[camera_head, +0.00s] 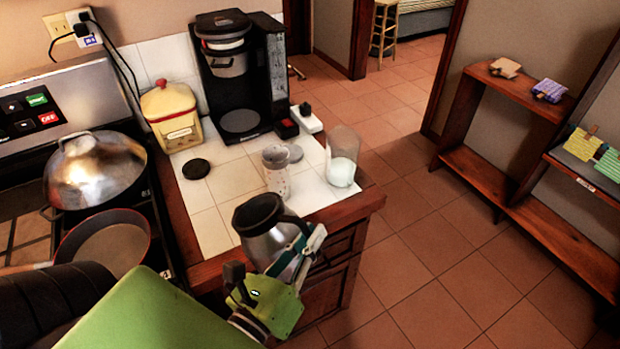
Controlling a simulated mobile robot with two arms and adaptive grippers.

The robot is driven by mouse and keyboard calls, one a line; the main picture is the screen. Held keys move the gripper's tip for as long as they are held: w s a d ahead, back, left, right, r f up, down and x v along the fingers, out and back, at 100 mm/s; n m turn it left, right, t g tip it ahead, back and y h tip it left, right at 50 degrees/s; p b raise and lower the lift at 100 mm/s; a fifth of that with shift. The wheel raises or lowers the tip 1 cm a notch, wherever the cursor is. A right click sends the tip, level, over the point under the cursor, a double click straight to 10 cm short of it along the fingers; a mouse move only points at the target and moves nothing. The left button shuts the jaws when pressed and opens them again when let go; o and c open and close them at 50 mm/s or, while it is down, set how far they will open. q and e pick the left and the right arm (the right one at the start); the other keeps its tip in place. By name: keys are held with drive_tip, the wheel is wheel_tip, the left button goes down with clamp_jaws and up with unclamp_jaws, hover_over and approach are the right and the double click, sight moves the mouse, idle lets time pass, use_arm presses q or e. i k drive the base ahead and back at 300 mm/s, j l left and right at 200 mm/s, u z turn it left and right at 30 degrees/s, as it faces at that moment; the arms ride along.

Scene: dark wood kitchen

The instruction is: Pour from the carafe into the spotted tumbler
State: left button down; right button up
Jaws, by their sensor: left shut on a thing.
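The carafe (262,222), silvery with a dark top, is held by my left gripper (290,250). The gripper is shut on its side near the handle. The carafe is close to upright, its open top facing up, at the near edge of the counter. The spotted tumbler (277,182) is a clear glass with small specks, standing upright on the white tiles just beyond the carafe. What is inside the carafe cannot be made out. My right gripper is not in view.
A taller glass with white contents (342,172) stands right of the tumbler, near the counter edge. Behind are a coffee maker (240,75), a yellow canister (172,118) and a dark round lid (196,168). A domed pot (95,165) and a pan (105,245) are at left.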

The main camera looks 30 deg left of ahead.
sight(276, 159)
drive_tip(key=i+l+u, duration=0.15)
drive_tip(key=u, duration=0.2)
drive_tip(key=i+l+u, duration=0.15)
drive_tip(key=l+u, duration=0.15)
drive_tip(key=i+l+u, duration=0.1)
drive_tip(key=l+u, duration=0.25)
drive_tip(key=i+l+u, duration=0.1)
drive_tip(key=u, duration=0.35)
drive_tip(key=l+u, duration=0.35)
drive_tip(key=u, duration=0.15)
drive_tip(key=k+l+z, duration=0.1)
drive_tip(key=k+l, duration=0.25)
drive_tip(key=l, duration=0.25)
drive_tip(key=k+l+z, duration=0.15)
drive_tip(key=l, duration=0.2)
drive_tip(key=k+l+z, duration=0.2)
drive_tip(key=k+l, duration=0.15)
drive_tip(key=l, duration=0.3)
